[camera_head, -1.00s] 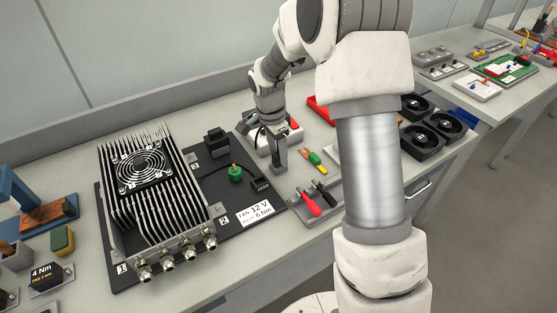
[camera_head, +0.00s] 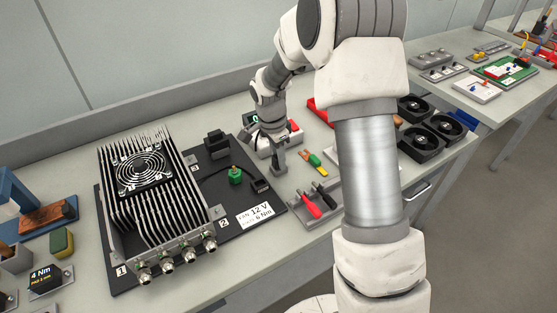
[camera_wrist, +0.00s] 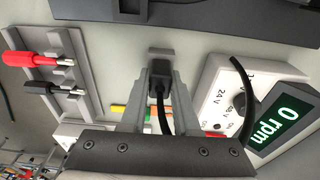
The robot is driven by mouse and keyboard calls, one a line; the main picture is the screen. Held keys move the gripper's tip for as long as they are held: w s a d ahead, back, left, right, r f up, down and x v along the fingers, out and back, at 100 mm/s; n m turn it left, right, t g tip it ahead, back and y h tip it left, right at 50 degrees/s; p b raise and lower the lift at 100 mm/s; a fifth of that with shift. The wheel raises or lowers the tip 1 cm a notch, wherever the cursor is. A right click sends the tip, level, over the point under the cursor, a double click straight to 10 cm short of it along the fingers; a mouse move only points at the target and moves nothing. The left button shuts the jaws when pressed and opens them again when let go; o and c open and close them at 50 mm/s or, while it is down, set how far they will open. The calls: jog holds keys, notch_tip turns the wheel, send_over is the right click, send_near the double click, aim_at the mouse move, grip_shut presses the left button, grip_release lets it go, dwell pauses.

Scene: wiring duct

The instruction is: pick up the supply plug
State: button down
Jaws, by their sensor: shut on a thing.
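The supply plug (camera_wrist: 159,88) is a small black plug with a black cable running down from it in the wrist view. My gripper (camera_wrist: 160,80) is shut on it, with one grey finger on each side. A small grey block (camera_wrist: 160,53) lies just beyond the plug's end; I cannot tell if they touch. In the head view my gripper (camera_head: 279,168) is low over the bench, beside the right edge of the black mounting plate (camera_head: 225,190). The plug is too small to make out there.
The white supply box (camera_wrist: 222,85) with a 0 rpm display stands close on the right in the wrist view. A grey tray (camera_head: 300,212) holds red and black probes. The finned fan unit (camera_head: 150,190) stands on the plate at left. Fans (camera_head: 435,130) stand right.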

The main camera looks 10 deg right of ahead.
jog(key=shift+r, duration=0.15)
notch_tip(320, 180, up, 4)
jog(key=shift+r, duration=0.2)
jog(key=s+d+r, duration=0.6)
jog(key=s+d, duration=0.1)
jog(key=s, duration=0.2)
jog(key=shift+d+r+p, duration=0.2)
jog(key=shift+d+p, duration=0.1)
jog(key=shift+r, duration=0.2)
notch_tip(320, 180, up, 4)
jog(key=p, duration=0.3)
dwell(0.4)
jog(key=shift+w, duration=0.1)
